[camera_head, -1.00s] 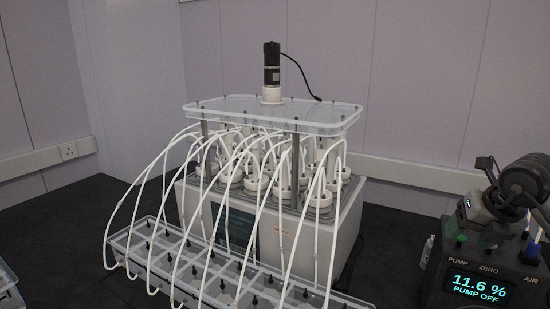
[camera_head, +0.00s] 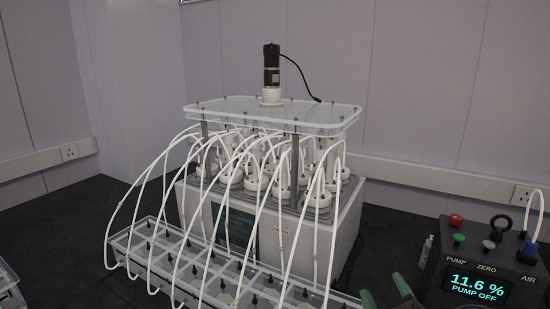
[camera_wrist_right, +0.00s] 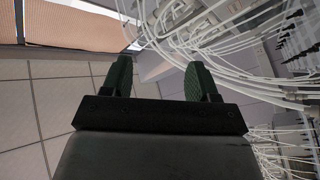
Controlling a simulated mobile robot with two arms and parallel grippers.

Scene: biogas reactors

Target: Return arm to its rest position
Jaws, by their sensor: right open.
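My right gripper (camera_head: 390,298) shows at the bottom edge of the head view, between the reactor rig and the pump box, with only its green fingertips in the picture. In the right wrist view its two green fingers (camera_wrist_right: 160,82) stand well apart with nothing between them. The rest of the right arm is out of the head view. My left gripper is not in any view.
The pump box (camera_head: 478,270) at right reads 11.6 %, pump off. The reactor bath (camera_head: 270,225) stands in the middle, with white tubes running to a clear tray (camera_head: 215,275) in front. White tubes also show in the right wrist view (camera_wrist_right: 230,40).

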